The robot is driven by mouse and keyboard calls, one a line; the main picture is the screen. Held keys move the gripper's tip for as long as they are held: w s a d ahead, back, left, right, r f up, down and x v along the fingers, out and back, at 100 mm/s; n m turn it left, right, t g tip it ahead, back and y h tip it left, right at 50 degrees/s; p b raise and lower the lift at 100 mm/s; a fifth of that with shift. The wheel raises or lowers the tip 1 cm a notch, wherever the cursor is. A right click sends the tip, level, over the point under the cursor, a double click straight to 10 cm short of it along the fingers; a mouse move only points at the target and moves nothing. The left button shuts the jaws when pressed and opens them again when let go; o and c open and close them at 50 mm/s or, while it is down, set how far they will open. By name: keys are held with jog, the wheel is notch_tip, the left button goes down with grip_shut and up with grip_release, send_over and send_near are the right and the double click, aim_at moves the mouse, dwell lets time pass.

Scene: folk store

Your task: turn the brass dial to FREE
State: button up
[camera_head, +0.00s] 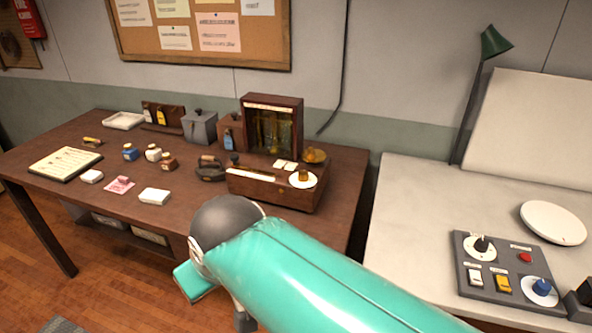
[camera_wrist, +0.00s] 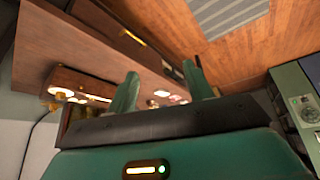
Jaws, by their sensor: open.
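The brass dial (camera_head: 303,176) sits on a round white plate (camera_head: 297,182) at the right end of the top of a low wooden box (camera_head: 260,189) on the brown table. Its lettering is too small to read, so I cannot tell its setting. My gripper (camera_wrist: 160,88) is open and empty in the wrist view, with its two teal fingers apart. The wooden box (camera_wrist: 72,79) shows at the left of that view, beyond the fingers. In the head view my arm hides most of the gripper, which is apart from the dial and nearer the camera.
A glass-fronted wooden case (camera_head: 272,125) rises behind the box, with a brass dome (camera_head: 314,156) beside it. Bottles, a stamp (camera_head: 210,168) and papers cover the brown table (camera_head: 110,218). A pale bench at right holds a grey control panel (camera_head: 508,268). A gap separates table and bench.

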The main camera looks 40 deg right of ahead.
jog(key=w+d+r+n+g+h, duration=0.2)
jog(key=w+d+r, duration=0.45)
jog(key=w, duration=0.35)
jog(key=w+d+r+n+g, duration=0.1)
jog(key=w+d+n+g, duration=0.15)
jog(key=w+d, duration=0.75)
jog(key=n+y, duration=0.2)
jog(key=n, duration=0.1)
send_over(303, 172)
notch_tip(303, 172, down, 6)
jog(key=shift+g, duration=0.45)
notch_tip(303, 172, down, 13)
jog(key=shift+s+a, duration=0.1)
jog(key=c, duration=1)
